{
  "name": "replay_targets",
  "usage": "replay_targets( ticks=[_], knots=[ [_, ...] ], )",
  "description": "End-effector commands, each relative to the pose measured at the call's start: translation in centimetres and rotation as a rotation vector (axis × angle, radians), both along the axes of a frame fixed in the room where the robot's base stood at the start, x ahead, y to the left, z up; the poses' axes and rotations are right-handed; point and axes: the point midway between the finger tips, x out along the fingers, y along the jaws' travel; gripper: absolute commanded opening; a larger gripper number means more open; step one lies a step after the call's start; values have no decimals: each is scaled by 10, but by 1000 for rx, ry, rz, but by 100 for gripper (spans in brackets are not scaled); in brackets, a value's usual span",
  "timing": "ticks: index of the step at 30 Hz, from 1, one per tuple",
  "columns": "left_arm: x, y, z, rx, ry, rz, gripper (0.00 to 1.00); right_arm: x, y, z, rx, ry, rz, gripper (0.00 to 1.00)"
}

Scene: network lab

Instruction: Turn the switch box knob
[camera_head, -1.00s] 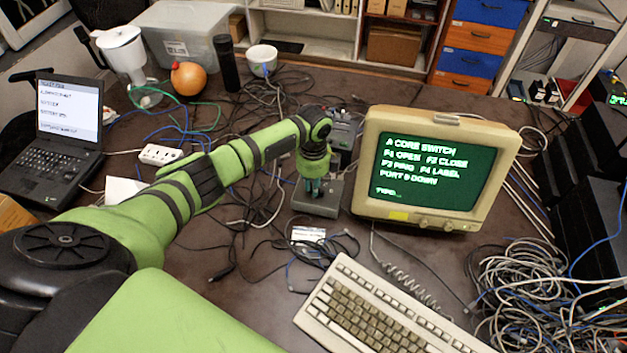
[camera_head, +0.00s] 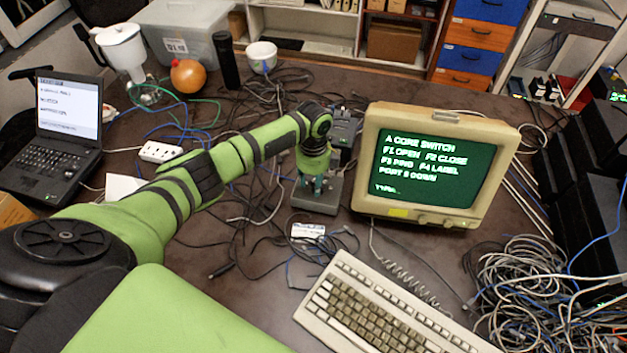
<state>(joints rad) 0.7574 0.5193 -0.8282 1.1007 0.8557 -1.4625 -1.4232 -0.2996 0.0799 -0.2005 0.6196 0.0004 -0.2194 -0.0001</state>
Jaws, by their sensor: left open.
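The switch box (camera_head: 318,205) is a small grey box on the table, just left of the old monitor. My left arm reaches in from the left, and my left gripper (camera_head: 313,188) points down at the top of the box. Its fingers are open and sit over the box's upper face. The knob is hidden behind the gripper and wrist, so I cannot tell whether the fingers touch it. My right gripper is not in view.
A beige monitor (camera_head: 437,165) stands close to the right of the box. A keyboard (camera_head: 385,305) lies in front. Loose cables cover much of the table, with a tangled heap (camera_head: 530,290) at right. A laptop (camera_head: 62,135) and power strip (camera_head: 160,152) are at left.

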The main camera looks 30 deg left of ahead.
Motion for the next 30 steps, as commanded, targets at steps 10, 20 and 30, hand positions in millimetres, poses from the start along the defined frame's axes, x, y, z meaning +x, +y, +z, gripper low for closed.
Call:
replay_targets(
  ticks=[10, 20, 30],
  knots=[
    [2, 0, 65, 0, -7, 0, 42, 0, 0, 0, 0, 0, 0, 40],
    [1, 0, 113, -1, -3, 1, 42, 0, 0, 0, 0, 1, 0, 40],
    [0, 0, 118, 0, -1, 2, 42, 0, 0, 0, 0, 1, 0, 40]
  ],
)
